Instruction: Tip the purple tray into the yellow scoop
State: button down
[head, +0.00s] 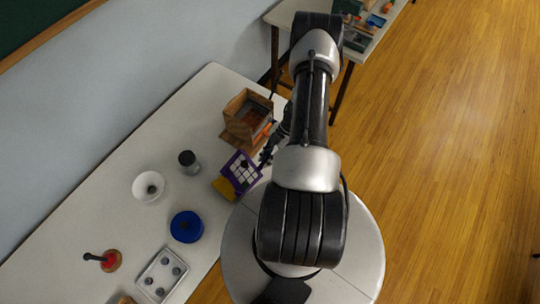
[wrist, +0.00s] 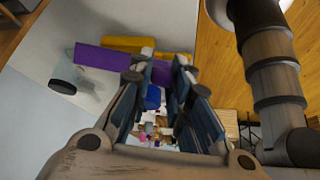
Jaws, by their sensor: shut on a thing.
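The purple tray (head: 258,178) has a pale, grid-like inside and a dark spot on it. It appears tilted in the head view, and its purple side (wrist: 103,59) shows nearly edge-on in the wrist view. My gripper (head: 266,158) is shut on the tray's edge; its fingers (wrist: 160,75) show in the wrist view. The yellow scoop (head: 224,188) is below and left of the tray, partly covered by it. It also shows behind the tray in the wrist view (wrist: 120,43). I cannot tell what the scoop contains or whether the two touch.
A wooden box (head: 240,122) stands just behind the tray. A grey-lidded jar (head: 188,160), a white bowl (head: 148,194), a blue round container (head: 186,236), a muffin-style tray (head: 151,271) and a red-topped item (head: 111,261) stand on the white table (head: 80,215).

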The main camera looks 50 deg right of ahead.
jog(key=shift+w+a+r+h+p, duration=0.15)
jog(key=shift+a+r+h+p, duration=0.35)
jog(key=shift+p, duration=0.5)
jog(key=shift+w+a+r+h, duration=0.2)
jog(key=shift+a+r+h, duration=0.1)
jog(key=shift+a+r, duration=0.2)
jog(key=shift+a+r+g+h, duration=0.3)
jog(key=shift+a+r, duration=0.1)
jog(key=shift+r, duration=0.05)
jog(key=shift+w+a+b, duration=0.15)
jog(key=shift+b, duration=0.4)
jog(key=shift+w+a+r+h+b, duration=0.2)
jog(key=shift+a+h+b, duration=0.2)
jog(key=shift+b, duration=0.45)
